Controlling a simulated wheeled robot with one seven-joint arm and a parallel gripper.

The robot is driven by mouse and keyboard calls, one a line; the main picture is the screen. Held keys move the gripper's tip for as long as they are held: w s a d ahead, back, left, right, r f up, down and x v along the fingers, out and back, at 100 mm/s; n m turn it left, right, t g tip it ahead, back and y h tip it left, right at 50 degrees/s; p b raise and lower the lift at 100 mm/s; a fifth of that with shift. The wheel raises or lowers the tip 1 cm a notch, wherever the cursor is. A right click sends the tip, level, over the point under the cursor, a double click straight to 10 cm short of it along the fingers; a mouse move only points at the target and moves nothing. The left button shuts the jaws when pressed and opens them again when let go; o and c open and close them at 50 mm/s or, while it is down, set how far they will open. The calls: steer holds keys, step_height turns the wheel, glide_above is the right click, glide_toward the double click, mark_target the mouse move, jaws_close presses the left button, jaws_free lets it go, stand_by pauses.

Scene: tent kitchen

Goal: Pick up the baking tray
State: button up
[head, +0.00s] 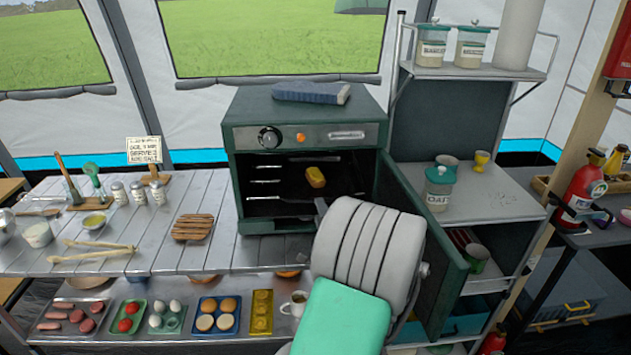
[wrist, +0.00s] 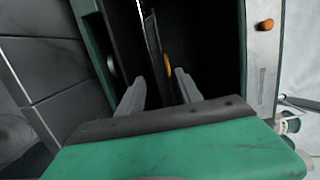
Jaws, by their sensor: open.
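The dark baking tray (head: 342,184) lies level inside the open oven (head: 246,186), with a golden loaf (head: 316,178) on it. In the wrist view the tray (wrist: 155,48) appears nearly edge-on as a thin dark strip, with the loaf (wrist: 167,46) beside it. My gripper (wrist: 160,84) is open and empty at the oven mouth, its two fingers apart on either side of the tray's line. I cannot tell whether the tray's near edge is between the fingertips. In the head view my arm hides most of the gripper and the tray's front right.
The oven door (head: 437,250) hangs open on the right, close to my arm. A blue book (head: 311,92) lies on the oven. The slatted table (head: 150,235) at left holds shakers, tongs and a wooden trivet (head: 193,228). Food trays fill the shelf below.

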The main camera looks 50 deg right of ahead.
steer(key=p+x, duration=0.1)
steer(key=x, duration=0.5)
steer(key=shift+w+f, duration=0.1)
steer(key=shift+w, duration=0.05)
steer(key=shift+c, duration=0.5)
steer(key=shift+a+f, duration=0.1)
jaws_close()
stand_by(0.5)
